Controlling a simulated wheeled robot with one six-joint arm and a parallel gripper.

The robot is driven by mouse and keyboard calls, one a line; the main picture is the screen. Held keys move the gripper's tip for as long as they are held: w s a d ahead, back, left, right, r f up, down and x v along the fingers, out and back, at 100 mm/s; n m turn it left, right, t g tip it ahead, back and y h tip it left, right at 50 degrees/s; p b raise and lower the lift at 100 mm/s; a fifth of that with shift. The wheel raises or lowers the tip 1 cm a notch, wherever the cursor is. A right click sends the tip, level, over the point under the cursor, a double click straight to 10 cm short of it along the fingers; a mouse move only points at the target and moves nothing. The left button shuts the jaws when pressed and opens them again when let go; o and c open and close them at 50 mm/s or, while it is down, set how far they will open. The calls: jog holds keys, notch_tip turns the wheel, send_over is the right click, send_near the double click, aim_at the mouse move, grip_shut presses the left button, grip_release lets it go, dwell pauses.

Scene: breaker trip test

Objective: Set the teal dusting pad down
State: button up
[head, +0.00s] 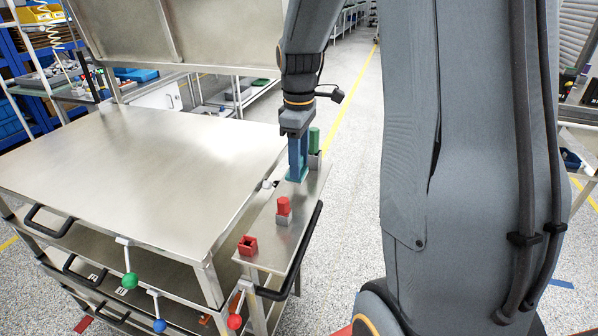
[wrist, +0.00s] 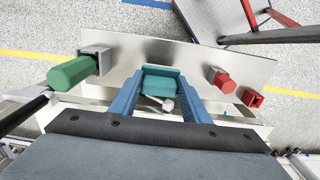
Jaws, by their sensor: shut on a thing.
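The teal dusting pad (wrist: 161,82) is between the two blue fingers of my gripper (wrist: 161,108) in the wrist view. In the head view my gripper (head: 298,160) points straight down, shut on the pad, and a teal edge of it (head: 296,179) shows at the fingertips. The pad is over the narrow metal side shelf (head: 275,233), low against its surface. I cannot tell whether it touches the shelf. Much of the pad is hidden by the fingers in the head view.
A green handle (head: 314,140) in a grey socket stands behind my gripper. A red handle (head: 284,206) and an open red square holder (head: 247,245) are on the nearer shelf. A white-knobbed lever (head: 268,184) is just left. The large metal table top (head: 140,165) is bare.

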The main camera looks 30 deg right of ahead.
jog(key=shift+f+p, duration=0.45)
jog(key=shift+f, duration=1.5)
jog(key=shift+f, duration=0.1)
jog(key=o, duration=0.9)
notch_tip(320, 180, up, 12)
jog(key=shift+r+b, duration=0.1)
jog(key=shift+b, duration=1)
jog(key=shift+s, duration=0.15)
